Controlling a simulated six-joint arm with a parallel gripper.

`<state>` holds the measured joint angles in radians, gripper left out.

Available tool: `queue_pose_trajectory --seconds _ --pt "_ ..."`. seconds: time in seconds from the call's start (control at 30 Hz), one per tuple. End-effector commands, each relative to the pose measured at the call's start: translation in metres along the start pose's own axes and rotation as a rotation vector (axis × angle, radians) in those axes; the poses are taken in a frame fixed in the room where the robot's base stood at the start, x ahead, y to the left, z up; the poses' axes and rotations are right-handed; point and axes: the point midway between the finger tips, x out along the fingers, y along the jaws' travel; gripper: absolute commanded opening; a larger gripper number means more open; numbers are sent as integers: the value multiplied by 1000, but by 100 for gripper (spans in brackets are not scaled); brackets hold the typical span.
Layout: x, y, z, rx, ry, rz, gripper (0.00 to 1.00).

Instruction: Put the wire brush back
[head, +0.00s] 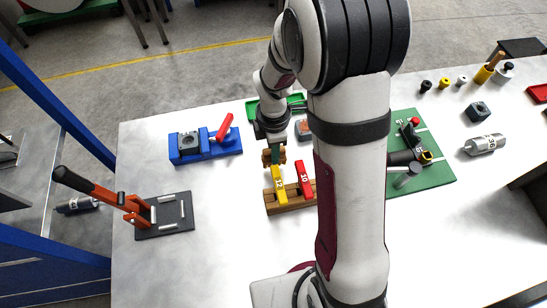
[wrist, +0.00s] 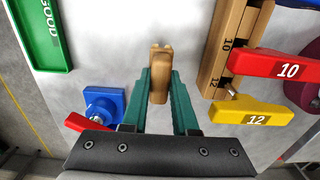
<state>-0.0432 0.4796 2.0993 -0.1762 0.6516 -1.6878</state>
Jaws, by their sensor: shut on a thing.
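My gripper (wrist: 159,88) has teal fingers shut on a tan wooden piece, which I take to be the wire brush (wrist: 159,62); no bristles can be made out. In the head view my gripper (head: 276,152) points down behind the yellow-handled tool, and the brown brush (head: 267,158) shows at its fingertips. In the wrist view the brush seems clear of the wooden rack on the right. Its height above the table is hard to tell.
A wooden rack (head: 290,206) holds a yellow tool marked 12 (head: 279,184) and a red one marked 10 (head: 305,180). A blue vise (head: 205,145), a red-levered clamp (head: 165,215), a green tray (wrist: 45,40) and a green board (head: 434,172) stand around.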

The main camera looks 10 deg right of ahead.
Motion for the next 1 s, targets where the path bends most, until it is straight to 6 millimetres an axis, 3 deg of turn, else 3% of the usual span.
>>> queue_pose_trajectory --seconds 0.17,0.5,0.53,0.7,1.0 --pt "33 -1 0 0 0 -4 0" --pt "38 0 0 0 0 -1 0" --pt "38 0 0 0 0 -2 29" --pt "38 0 0 0 0 -1 57" --pt "34 0 0 0 0 1 57"
